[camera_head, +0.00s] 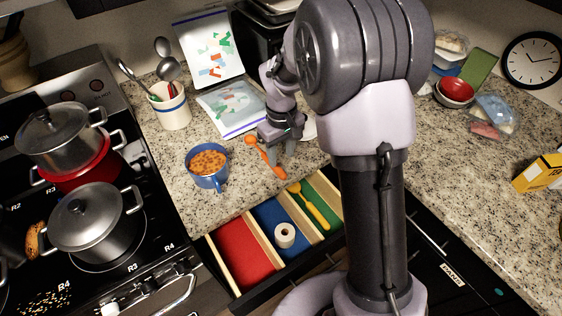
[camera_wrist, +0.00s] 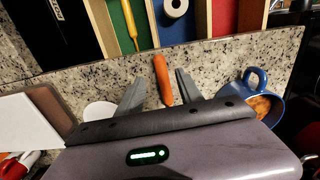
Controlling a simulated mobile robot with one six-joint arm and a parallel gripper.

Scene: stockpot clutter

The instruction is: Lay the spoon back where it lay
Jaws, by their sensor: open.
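An orange spoon (camera_head: 265,157) lies on the granite counter between the blue mug and the open drawer. Its handle (camera_wrist: 162,80) shows in the wrist view between my spread fingers; its other end is hidden there by my gripper. My gripper (camera_head: 282,143) is open, pointing down close to the spoon. I cannot tell whether it touches it. A yellow spoon (camera_head: 315,207) lies in the green compartment (camera_head: 327,188) of the open drawer; part of it also shows in the wrist view (camera_wrist: 131,28).
A blue mug of orange food (camera_head: 208,166) stands left of the orange spoon. The drawer's blue compartment holds a white roll (camera_head: 284,235); its red compartment (camera_head: 245,258) is empty. Pots (camera_head: 95,216) fill the stove.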

